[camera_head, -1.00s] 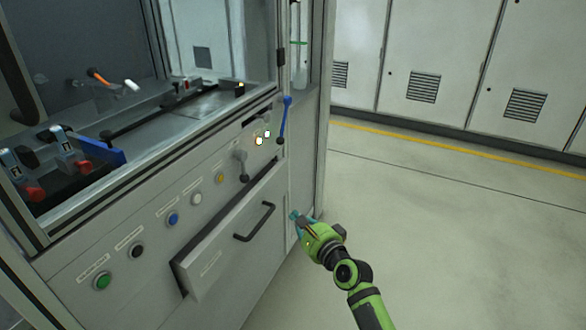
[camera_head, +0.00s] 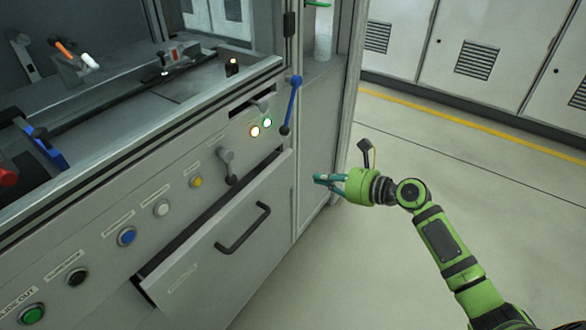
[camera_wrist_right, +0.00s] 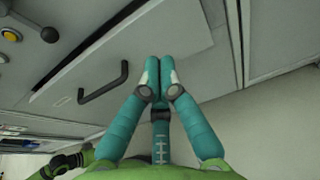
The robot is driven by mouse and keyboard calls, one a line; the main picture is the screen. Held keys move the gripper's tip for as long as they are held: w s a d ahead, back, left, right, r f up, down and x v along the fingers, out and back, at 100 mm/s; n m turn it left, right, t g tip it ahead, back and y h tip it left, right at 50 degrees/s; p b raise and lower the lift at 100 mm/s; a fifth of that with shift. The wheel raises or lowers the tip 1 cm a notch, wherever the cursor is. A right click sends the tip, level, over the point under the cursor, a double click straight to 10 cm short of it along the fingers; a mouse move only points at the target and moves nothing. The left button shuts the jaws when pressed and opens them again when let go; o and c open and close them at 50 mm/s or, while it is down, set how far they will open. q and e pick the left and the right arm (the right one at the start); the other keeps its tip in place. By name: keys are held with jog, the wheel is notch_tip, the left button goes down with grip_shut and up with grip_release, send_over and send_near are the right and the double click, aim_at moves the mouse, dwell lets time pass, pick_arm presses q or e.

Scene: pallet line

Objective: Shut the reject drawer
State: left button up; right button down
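The reject drawer (camera_head: 205,262) is a grey front panel with a black bar handle (camera_head: 243,229), low on the machine. It stands out from the cabinet, with a dark gap along its top and left edge. My right gripper (camera_head: 318,178) is to the right of the drawer in the head view, apart from the handle. In the right wrist view its teal fingers (camera_wrist_right: 160,62) are together with nothing between them, in front of the drawer face (camera_wrist_right: 140,50), and the handle (camera_wrist_right: 104,84) lies to their left. I cannot tell whether the fingertips touch the panel. My left gripper is not in view.
Above the drawer is a row of buttons (camera_head: 127,236), a grey lever (camera_head: 227,166) and a blue-handled lever (camera_head: 292,104). The open floor (camera_head: 440,180) to the right is clear. Grey cabinets (camera_head: 470,50) stand along the back wall.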

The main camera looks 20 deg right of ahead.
jog(key=b, duration=0.2)
send_near(282, 166)
jog(key=x, duration=0.5)
jog(key=shift+f, duration=0.35)
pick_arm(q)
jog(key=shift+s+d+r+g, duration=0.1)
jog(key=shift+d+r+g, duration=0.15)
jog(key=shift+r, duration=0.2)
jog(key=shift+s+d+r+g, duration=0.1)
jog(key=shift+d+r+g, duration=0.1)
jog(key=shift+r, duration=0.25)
pick_arm(e)
jog(key=shift+w+a, duration=0.45)
jog(key=shift+w, duration=0.1)
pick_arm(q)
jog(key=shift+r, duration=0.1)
pick_arm(e)
jog(key=shift+w+r, duration=0.1)
